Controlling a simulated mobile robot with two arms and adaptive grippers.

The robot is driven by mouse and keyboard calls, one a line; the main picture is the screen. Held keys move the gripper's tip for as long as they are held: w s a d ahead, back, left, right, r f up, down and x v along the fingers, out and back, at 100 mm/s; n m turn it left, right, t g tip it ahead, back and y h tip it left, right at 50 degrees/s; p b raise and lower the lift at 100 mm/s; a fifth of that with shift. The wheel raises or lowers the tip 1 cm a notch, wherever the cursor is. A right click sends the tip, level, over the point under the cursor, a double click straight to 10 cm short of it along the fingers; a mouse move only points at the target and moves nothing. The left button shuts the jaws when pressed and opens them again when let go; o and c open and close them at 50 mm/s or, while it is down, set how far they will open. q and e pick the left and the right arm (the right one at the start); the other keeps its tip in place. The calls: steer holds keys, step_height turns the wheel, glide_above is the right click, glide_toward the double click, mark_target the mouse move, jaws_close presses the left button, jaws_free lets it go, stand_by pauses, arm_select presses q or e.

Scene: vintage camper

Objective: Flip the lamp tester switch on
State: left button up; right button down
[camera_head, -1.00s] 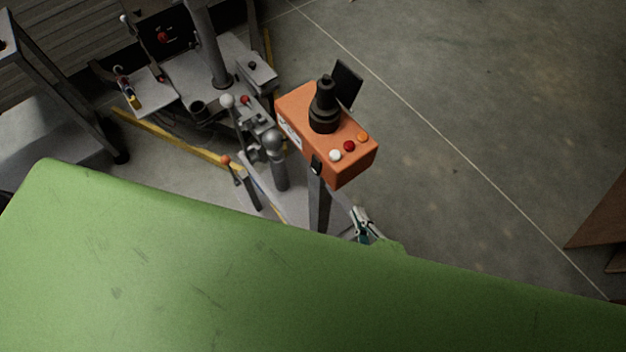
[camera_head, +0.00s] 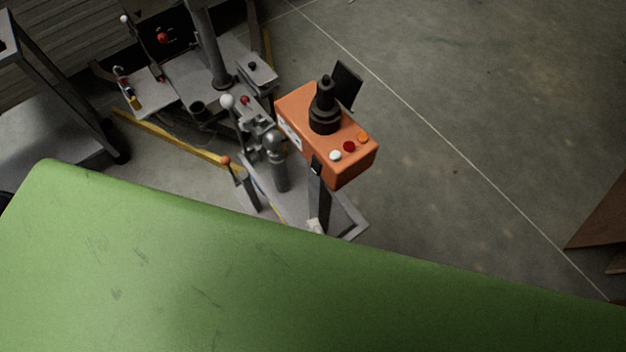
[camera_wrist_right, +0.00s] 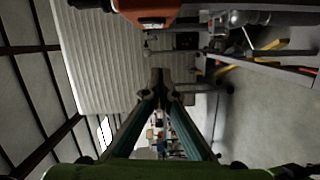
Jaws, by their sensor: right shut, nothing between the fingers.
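An orange control box (camera_head: 345,168) stands on a post in the middle of the head view. It carries a black joystick, a dark panel, and white, red and orange buttons. A small dark fitting (camera_head: 316,166) sits on its near face. I cannot tell which part is the lamp tester switch. My right gripper (camera_head: 315,227) barely shows low by the post, mostly hidden by green in front. In the right wrist view the gripper (camera_wrist_right: 160,82) is shut and empty, and the orange box (camera_wrist_right: 150,8) is at the top edge, apart from the fingertips. My left gripper is out of view.
Left of the box stands a grey machine (camera_head: 180,85) with several levers and knobs. A lever with an orange knob (camera_head: 226,160) stands near the post. Yellow bars lie low around it.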

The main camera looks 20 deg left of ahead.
mark_target(315, 166)
steer(key=w+a+p, duration=0.2)
steer(key=w+a, duration=0.1)
steer(key=w, duration=0.8)
steer(key=shift+a+f+p, duration=0.3)
steer(key=shift+f, duration=0.1)
steer(key=shift+w+d+n, duration=0.2)
steer(key=shift+n, duration=0.2)
steer(key=shift+f, duration=0.15)
